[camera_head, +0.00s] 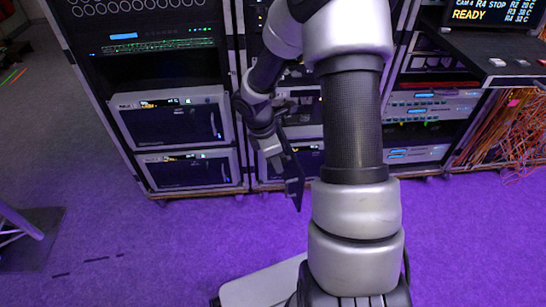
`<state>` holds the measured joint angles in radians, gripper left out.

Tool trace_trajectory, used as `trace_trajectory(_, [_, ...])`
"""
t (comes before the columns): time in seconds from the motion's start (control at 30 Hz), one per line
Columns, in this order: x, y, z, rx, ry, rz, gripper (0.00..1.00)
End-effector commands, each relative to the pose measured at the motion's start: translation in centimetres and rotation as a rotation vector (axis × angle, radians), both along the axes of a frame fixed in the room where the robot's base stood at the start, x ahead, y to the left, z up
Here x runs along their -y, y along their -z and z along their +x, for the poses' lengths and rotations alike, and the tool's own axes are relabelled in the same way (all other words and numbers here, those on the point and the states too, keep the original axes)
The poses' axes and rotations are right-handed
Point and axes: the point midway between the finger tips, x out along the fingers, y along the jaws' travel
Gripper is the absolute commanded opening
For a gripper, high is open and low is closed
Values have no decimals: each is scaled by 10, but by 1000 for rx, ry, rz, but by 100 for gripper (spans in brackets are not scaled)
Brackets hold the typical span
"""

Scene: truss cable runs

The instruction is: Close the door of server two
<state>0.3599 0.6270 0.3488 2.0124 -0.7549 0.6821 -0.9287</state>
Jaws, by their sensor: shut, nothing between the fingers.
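My gripper (297,200) hangs at the end of my arm in front of the middle rack, just right of the left rack. Its dark fingers point down and slightly right, shut and empty. Two wide units with dark glass fronts sit one above the other in the left rack: an upper unit (172,124) and a lower unit (187,172). Both fronts look closed. The middle rack has similar units, including a lower one (309,160), partly hidden behind my arm and gripper. No label is readable, so I cannot tell which is server two, nor how its door stands.
The right rack (430,105) holds several slim units. Orange cables (505,130) hang at the far right, below a desk and a screen (492,14) reading READY. A dark stand base (35,240) is at the left. Purple carpet (150,250) in front is mostly clear.

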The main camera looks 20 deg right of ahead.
Motion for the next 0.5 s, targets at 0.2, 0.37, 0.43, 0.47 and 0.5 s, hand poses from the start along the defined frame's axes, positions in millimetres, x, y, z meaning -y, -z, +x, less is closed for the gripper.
trace_trajectory(0.2, [28,15,-3,1,6,-1,0])
trace_trajectory(0.37, [40,14,-4,0,2,-1,0])
trace_trajectory(0.43, [43,14,-4,0,2,-1,0])
trace_trajectory(0.47, [43,14,-4,0,2,0,0])
trace_trajectory(0.5, [44,14,-4,0,2,-1,0])
